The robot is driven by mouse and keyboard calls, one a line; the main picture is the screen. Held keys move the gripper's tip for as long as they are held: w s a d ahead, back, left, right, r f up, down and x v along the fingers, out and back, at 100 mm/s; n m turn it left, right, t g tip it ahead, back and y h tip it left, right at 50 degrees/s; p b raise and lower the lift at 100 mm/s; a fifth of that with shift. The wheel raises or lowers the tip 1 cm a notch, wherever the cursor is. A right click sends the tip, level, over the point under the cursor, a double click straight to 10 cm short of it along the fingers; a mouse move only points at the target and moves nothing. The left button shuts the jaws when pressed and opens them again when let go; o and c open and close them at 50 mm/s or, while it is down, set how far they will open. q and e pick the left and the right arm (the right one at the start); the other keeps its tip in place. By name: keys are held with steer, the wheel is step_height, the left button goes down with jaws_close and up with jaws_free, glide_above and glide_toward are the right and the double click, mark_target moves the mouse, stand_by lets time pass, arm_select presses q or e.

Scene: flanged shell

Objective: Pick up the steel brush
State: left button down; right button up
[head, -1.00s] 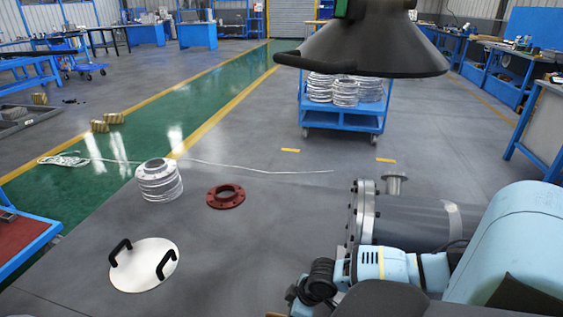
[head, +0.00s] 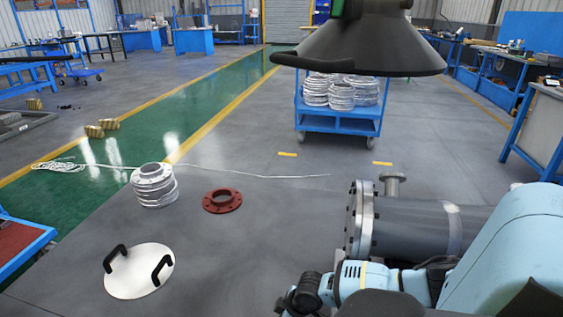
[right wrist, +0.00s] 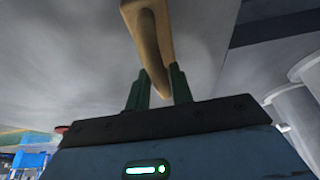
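In the right wrist view, a tan wooden handle (right wrist: 152,45), which looks like the steel brush's, comes down from the top edge. Its narrow end is between the two dark green fingers of my right gripper (right wrist: 160,88). The handle fills the gap and the fingers look shut on it. The bristles are not visible. In the head view my right arm reaches in at the lower right. Its gripper and the brush are hidden there. My left gripper is in neither view.
A grey flanged pipe shell (head: 415,222) lies beside my right arm. A red flange (head: 222,200), a ribbed silver part (head: 154,185) and a white disc with black handles (head: 138,272) sit at the left. A dark cone hood (head: 360,42) hangs above. A blue cart (head: 340,122) stands behind.

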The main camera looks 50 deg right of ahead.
jaws_close()
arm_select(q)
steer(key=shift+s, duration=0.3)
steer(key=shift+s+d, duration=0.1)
